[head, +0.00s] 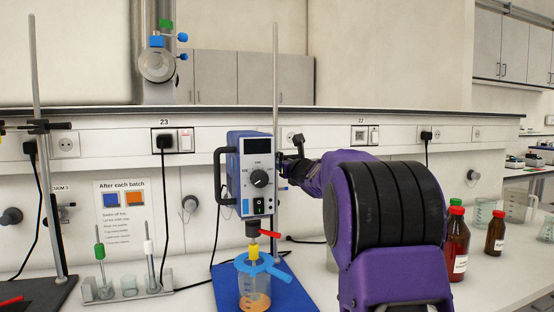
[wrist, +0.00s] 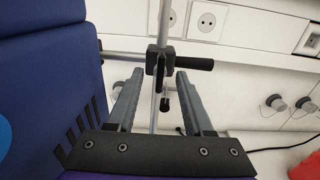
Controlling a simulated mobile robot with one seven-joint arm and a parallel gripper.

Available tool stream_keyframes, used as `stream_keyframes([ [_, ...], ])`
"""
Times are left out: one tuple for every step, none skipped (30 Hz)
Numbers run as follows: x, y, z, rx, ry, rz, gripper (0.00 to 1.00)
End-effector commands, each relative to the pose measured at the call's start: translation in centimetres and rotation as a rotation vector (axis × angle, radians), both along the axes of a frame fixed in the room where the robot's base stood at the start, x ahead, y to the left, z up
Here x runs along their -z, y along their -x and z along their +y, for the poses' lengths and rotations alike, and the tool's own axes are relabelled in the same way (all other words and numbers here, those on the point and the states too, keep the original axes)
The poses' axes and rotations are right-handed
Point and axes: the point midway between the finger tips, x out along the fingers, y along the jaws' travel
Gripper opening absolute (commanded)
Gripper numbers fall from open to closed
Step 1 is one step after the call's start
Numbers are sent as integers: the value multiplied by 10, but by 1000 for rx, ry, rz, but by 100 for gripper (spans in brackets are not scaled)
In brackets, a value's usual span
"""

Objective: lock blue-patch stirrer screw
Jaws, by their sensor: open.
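The stirrer (head: 258,178) is a blue and light-grey box with a dial and switch, mounted on an upright metal rod (head: 275,90). Its blue side fills the left of the wrist view (wrist: 50,90), with part of a lighter blue patch (wrist: 4,136) at the edge. A black clamp (wrist: 160,58) grips the rod, and a small dark screw with a lighter tip (wrist: 165,101) hangs below it. My gripper (wrist: 160,88) is open, its fingers either side of the rod and screw, apparently holding nothing. In the head view my gripper (head: 290,168) is beside the stirrer's right side, mostly hidden by my arm.
Below the stirrer, a jar of orange liquid (head: 254,300) sits in a blue holder over a blue base (head: 292,295). A second rod stand (head: 45,150) is at left, near a tube rack (head: 125,293). Brown bottles (head: 455,245) stand at right.

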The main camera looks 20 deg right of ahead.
Motion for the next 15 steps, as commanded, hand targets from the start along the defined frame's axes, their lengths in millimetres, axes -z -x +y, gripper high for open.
stream_keyframes([
  [-1,0,-1,1,0,0,52],
  [-1,0,-1,1,0,0,52],
  [-1,0,-2,0,0,0,52],
  [0,-1,-2,0,0,0,52],
  [0,-1,-2,0,0,0,52],
  [0,-1,-2,0,0,0,52],
  [0,-1,-2,0,0,0,52],
  [0,-1,-2,0,0,0,52],
  [0,-1,-2,0,0,0,52],
  [0,-1,-2,0,0,0,52],
  [0,-1,-2,0,0,0,52],
  [0,-1,-2,0,0,0,52],
  [0,-1,-2,0,0,0,52],
  [0,-1,-2,-1,0,0,52],
  [0,-1,-2,-1,0,0,48],
])
